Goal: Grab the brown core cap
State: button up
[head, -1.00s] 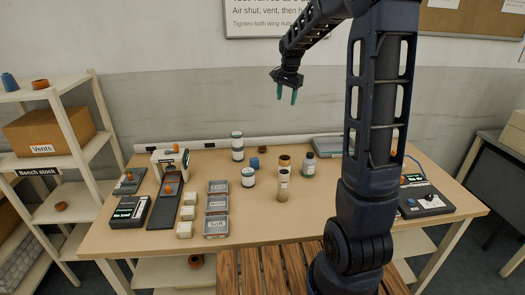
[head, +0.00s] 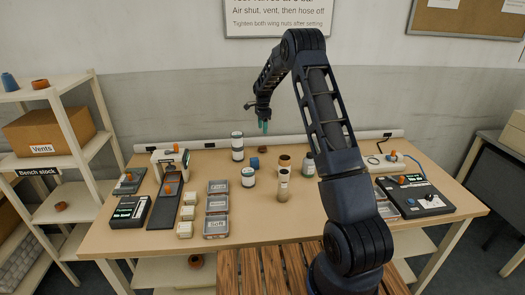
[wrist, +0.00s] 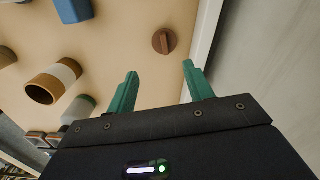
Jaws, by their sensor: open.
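The brown core cap (head: 263,149) lies on the table near its back edge, right of a tall white jar. In the wrist view the cap (wrist: 164,41) is a round brown disc with a raised bar across it. It lies beyond and between my fingertips, apart from them. My gripper (head: 265,127) hangs above the back of the table, over the cap. Its green fingers are open and empty, as the wrist view (wrist: 160,80) also shows.
A tall white jar (head: 237,147) stands left of the cap, a blue piece (head: 254,163) in front. Tan rolls (head: 284,165) and a grey bottle (head: 308,163) stand to the right. A pale rail (head: 215,143) runs along the back edge.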

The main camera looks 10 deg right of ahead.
aim_at(262, 149)
jog(key=shift+m, duration=0.3)
jog(key=f, duration=0.8)
jog(key=w+f, duration=0.1)
jog(key=f, duration=0.4)
jog(key=shift+f, duration=0.1)
jog(key=c, duration=0.6)
